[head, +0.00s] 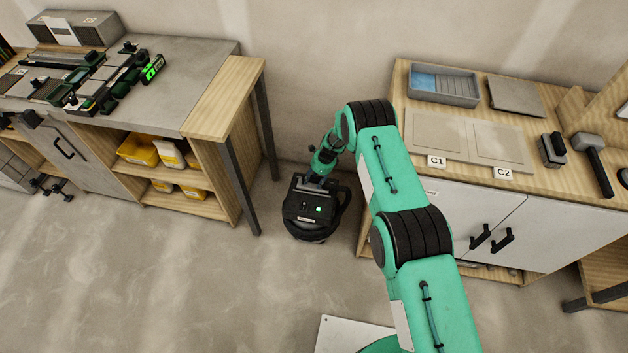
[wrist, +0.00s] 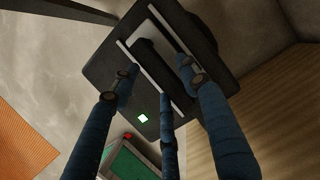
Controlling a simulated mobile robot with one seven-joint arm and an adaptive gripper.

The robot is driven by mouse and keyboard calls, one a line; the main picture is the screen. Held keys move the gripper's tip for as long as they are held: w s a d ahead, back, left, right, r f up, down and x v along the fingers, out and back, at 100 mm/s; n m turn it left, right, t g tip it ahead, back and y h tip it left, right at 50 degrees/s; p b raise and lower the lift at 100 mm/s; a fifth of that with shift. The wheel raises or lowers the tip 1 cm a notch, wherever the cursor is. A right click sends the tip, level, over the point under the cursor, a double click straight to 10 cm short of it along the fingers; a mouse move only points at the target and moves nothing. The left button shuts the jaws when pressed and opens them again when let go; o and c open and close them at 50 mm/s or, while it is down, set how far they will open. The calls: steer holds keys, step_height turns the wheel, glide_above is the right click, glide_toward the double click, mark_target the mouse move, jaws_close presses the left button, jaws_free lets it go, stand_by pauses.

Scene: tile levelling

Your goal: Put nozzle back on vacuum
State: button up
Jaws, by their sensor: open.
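The black vacuum (head: 306,222) stands on the floor between the two benches, with a green light lit on its front. My gripper (head: 316,180) is low over the top of the vacuum, partly hidden by the arm in the head view. In the wrist view, its three blue fingers (wrist: 158,82) are spread open over the vacuum's dark top (wrist: 108,72). A dark elongated piece (wrist: 160,58) lies between two pale strips there, between the fingers. I cannot tell whether this is the nozzle, or whether the fingers touch it.
The left workbench (head: 226,108) has yellow bins (head: 138,150) on its shelves. The right wooden cabinet (head: 372,212) stands close beside the vacuum and carries a grey tray (head: 470,98), a plate marked C1 and C2, and a mallet (head: 594,160).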

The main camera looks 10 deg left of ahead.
steer(key=p+v, duration=0.2)
steer(key=v, duration=1)
steer(key=shift+p, duration=0.4)
steer(key=shift+r, duration=0.15)
